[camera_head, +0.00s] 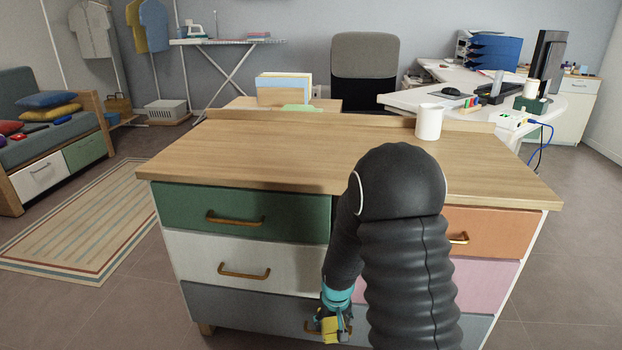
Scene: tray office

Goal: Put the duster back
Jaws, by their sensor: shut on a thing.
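My gripper (333,327), below a teal wrist band, is low in front of the wide grey bottom drawer (245,306) of the wooden-topped dresser. It is shut at the middle of that drawer's brass handle (310,327), which shows partly behind it. Small yellow parts show at its tips; their exact shape is too small to tell. The grey drawer looks closed or nearly so. I cannot make out a duster for certain. My arm hides the middle of the dresser front.
The green drawer (240,216), white drawer (240,265), orange drawer (485,233) and pink drawer (480,287) look closed. A white mug (428,121) stands at the back of the dresser top (270,150), which is otherwise mostly clear. A striped rug (80,220) lies left.

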